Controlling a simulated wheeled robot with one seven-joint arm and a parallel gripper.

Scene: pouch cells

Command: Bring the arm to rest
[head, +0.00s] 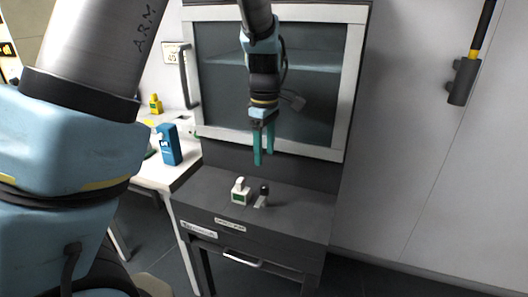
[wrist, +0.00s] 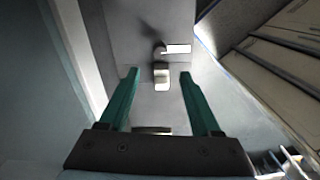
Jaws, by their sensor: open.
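My gripper (head: 263,150) has two teal fingers and hangs pointing down in front of the glass-fronted cabinet, above the dark grey worktop (head: 300,214). In the wrist view my gripper (wrist: 158,75) is open, with nothing between its fingers. The fingers are well apart from the objects on the worktop below. My large blue and grey arm links fill the left of the head view and hide what lies behind them.
A glass-fronted cabinet (head: 354,80) rises behind. At left, a white table (head: 160,178) holds a blue bottle (head: 170,146) and a yellow bottle (head: 156,104). Floor at right looks clear.

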